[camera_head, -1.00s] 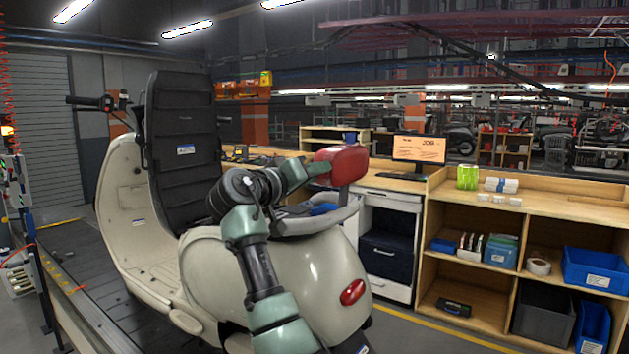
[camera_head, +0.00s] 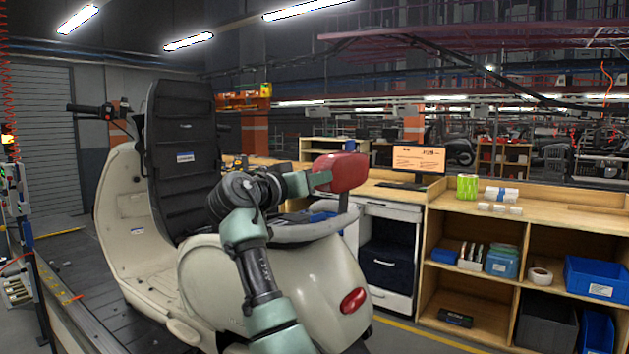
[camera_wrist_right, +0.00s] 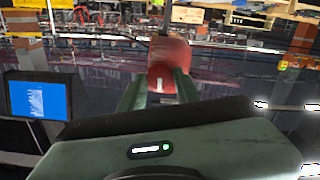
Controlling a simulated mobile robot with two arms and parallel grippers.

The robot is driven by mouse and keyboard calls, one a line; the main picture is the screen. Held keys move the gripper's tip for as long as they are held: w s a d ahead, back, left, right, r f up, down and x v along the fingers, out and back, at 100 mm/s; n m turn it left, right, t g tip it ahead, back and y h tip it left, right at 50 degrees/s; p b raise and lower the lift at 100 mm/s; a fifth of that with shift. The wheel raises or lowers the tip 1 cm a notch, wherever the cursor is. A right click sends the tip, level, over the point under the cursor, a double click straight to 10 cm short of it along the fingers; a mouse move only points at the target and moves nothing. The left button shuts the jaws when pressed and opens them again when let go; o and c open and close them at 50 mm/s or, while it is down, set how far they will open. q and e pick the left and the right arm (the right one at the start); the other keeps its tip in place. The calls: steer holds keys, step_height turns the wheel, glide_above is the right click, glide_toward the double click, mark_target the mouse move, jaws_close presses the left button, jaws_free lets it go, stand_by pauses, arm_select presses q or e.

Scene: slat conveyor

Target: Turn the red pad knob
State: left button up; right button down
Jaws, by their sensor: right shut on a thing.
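The red pad (camera_head: 345,172) stands on a post behind the seat of the cream scooter (camera_head: 315,270). In the right wrist view the red pad (camera_wrist_right: 172,50) is ahead, with a round red knob (camera_wrist_right: 161,78) bearing a white mark on its near face. My right gripper (camera_head: 322,180) reaches the pad from its left side in the head view. In the wrist view its two fingers are on either side of the knob, shut on it. The fingertips are partly hidden by the knob and pad. My left gripper is not in view.
The black scooter seat (camera_head: 183,140) rises left of my right arm. A grey rail (camera_head: 305,232) curves below the pad. A wooden bench (camera_head: 470,205) with a monitor (camera_head: 418,160) and bins stands behind and to the right.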

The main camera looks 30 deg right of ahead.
steer(key=shift+f, duration=0.1)
steer(key=c, duration=1)
jaws_free()
steer(key=b+v, duration=0.2)
steer(key=v, duration=0.6)
steer(key=shift+w+d, duration=0.1)
